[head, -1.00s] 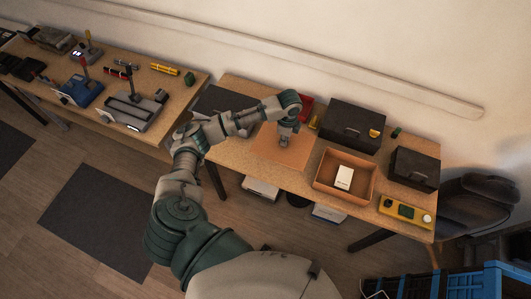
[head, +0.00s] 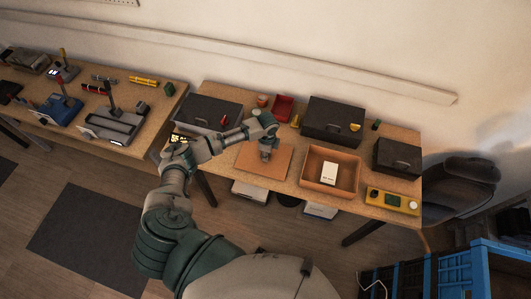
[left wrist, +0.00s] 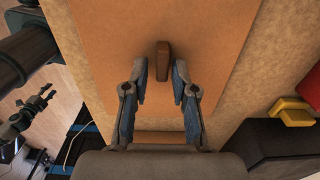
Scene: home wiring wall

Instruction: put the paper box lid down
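The paper box lid (head: 249,163) is a flat orange-brown panel lying on the tabletop, left of the open paper box (head: 314,182). In the left wrist view the lid (left wrist: 110,25) has a small brown handle (left wrist: 163,62) standing on it. My left gripper (head: 265,155) is over the lid. In the wrist view the left gripper (left wrist: 162,85) is open, its fingers apart on both sides, with the handle just beyond the tips and not gripped. A small dark claw (left wrist: 35,108) at the wrist view's left looks like my right gripper; its opening is unclear.
The open box holds a white item (head: 329,173). Black cases (head: 330,121) stand behind it and at the right. A red bin (head: 283,106) stands behind the lid, and a yellow device (head: 392,201) lies at the front right. A second table with tools is left.

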